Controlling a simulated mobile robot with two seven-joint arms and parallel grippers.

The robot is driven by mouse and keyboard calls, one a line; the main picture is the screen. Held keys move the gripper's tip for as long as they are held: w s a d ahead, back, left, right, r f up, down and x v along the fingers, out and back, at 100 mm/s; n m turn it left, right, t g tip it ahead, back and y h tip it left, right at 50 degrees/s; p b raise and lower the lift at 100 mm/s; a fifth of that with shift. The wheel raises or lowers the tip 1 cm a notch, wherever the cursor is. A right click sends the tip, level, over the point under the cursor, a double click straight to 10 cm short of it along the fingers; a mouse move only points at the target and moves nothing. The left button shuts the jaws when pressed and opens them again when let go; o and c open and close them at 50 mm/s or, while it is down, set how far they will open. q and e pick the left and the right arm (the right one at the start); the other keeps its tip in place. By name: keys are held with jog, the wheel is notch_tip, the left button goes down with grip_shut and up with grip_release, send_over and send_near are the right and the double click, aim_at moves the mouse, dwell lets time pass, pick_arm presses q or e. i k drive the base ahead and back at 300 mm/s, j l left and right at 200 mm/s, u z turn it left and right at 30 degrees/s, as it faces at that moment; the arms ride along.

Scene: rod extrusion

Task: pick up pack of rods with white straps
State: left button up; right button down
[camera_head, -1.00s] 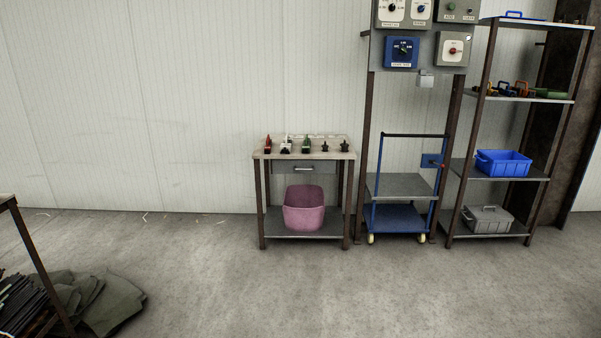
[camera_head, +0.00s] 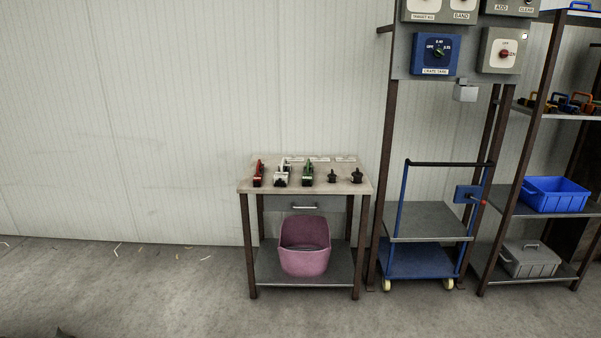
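No pack of rods with white straps can be made out in view. On the small table (camera_head: 246,184) stand a red item (camera_head: 258,174), a white item (camera_head: 281,176), a green item (camera_head: 307,174) and two small black items (camera_head: 344,176). The white item is too small to tell exactly what it is. Neither of my grippers shows in the head view.
A pink tub (camera_head: 304,248) sits on the table's lower shelf. To the right stand a blue trolley (camera_head: 418,258), a control panel (camera_head: 436,54) and a shelf rack with a blue crate (camera_head: 554,193) and a grey box (camera_head: 530,260). The floor (camera_head: 150,300) in front is mostly clear.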

aim_at(280, 179)
jog(key=i, duration=1.65)
jog(key=i+z, duration=0.1)
jog(key=i, duration=0.4)
jog(key=i+j+z, duration=0.1)
jog(key=i, duration=0.4)
jog(key=i+j+z, duration=0.15)
jog(key=i, duration=0.3)
